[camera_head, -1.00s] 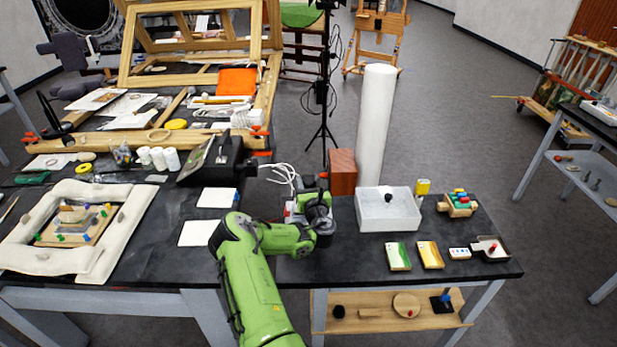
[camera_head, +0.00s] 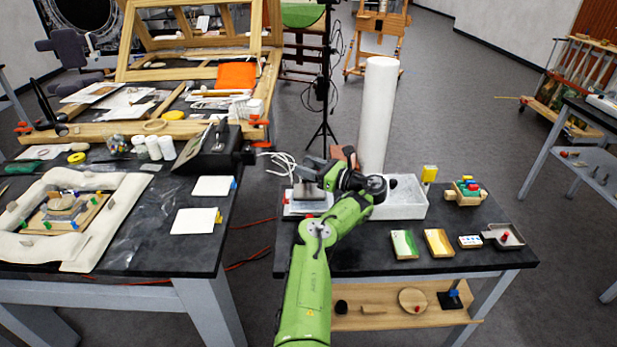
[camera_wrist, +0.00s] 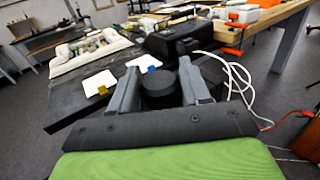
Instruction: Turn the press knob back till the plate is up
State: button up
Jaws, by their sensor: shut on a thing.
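The press (camera_head: 300,201), a grey and white device, stands at the left end of the right-hand table. My arm and gripper cover much of it in the head view. Its black round knob (camera_wrist: 158,88) shows between my two fingers in the wrist view. My gripper (camera_wrist: 160,90) is shut on the knob, one finger on each side. In the head view my gripper (camera_head: 312,170) is over the press. The plate's height cannot be told, because the gripper and wrist hide it.
A white tray (camera_head: 412,207) stands to the right, partly behind my wrist. Small coloured boxes (camera_head: 405,244) lie near the front edge. White cables (camera_wrist: 236,75) lie beyond the knob. A gap separates this table from the left one, with its black box (camera_head: 215,155).

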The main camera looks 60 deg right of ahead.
jog(key=shift+d+r+n+y+b, duration=0.15)
jog(key=shift+r+n+y+b, duration=0.2)
jog(key=shift+n+y+b, duration=0.7)
jog(key=shift+y+b, duration=0.25)
jog(key=shift+b, duration=0.3)
jog(key=shift+f, duration=0.2)
jog(key=shift+f+y+b, duration=0.3)
jog(key=shift+b, duration=0.05)
jog(key=o, duration=1)
